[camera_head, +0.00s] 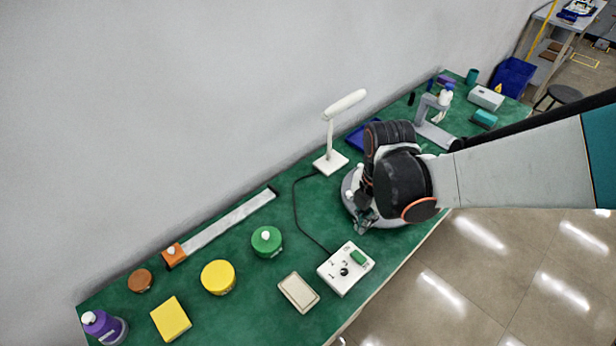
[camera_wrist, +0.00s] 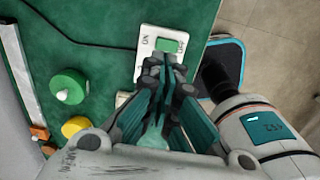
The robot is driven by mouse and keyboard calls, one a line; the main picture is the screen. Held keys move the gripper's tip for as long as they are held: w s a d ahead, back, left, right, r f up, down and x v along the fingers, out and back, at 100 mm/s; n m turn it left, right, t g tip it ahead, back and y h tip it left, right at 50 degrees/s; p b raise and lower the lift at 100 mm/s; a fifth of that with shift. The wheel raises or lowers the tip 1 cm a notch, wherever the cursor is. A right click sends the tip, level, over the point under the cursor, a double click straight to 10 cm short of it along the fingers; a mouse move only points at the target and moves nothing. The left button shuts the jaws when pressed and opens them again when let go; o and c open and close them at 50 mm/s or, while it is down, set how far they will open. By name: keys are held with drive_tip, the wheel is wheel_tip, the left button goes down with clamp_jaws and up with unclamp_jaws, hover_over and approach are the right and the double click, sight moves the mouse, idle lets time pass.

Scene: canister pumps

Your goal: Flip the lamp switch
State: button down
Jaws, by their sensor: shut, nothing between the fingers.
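The white lamp (camera_head: 332,150) stands on the green table near the wall; I cannot tell if it is lit. A dark cable runs from it to a white switch box (camera_head: 337,274) near the table's front edge. In the wrist view the switch (camera_wrist: 167,46) lies just beyond my fingertips (camera_wrist: 170,62), beside small printed lettering. My gripper (camera_head: 366,224) is shut and empty, close to the box on its lamp side. I cannot tell if it touches the switch.
A round grey-white object (camera_head: 352,190) is partly hidden behind my arm. A beige block (camera_head: 298,292) lies left of the switch box. A green canister (camera_head: 267,241), a yellow canister (camera_head: 218,277) and a yellow block (camera_head: 171,319) stand farther left.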

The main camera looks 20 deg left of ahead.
drive_tip(key=b, duration=0.8)
approach(351, 259)
wheel_tip(351, 259, down, 5)
drive_tip(key=shift+s+f, duration=0.1)
drive_tip(key=shift+f, duration=0.1)
drive_tip(key=shift+a+f+b, duration=0.15)
drive_tip(key=shift+f+b, duration=0.25)
drive_tip(key=shift+b, duration=0.05)
drive_tip(key=shift+r, duration=0.1)
drive_tip(key=shift+d, duration=0.25)
drive_tip(key=shift+s+d+r, duration=0.2)
drive_tip(key=shift+d, duration=0.3)
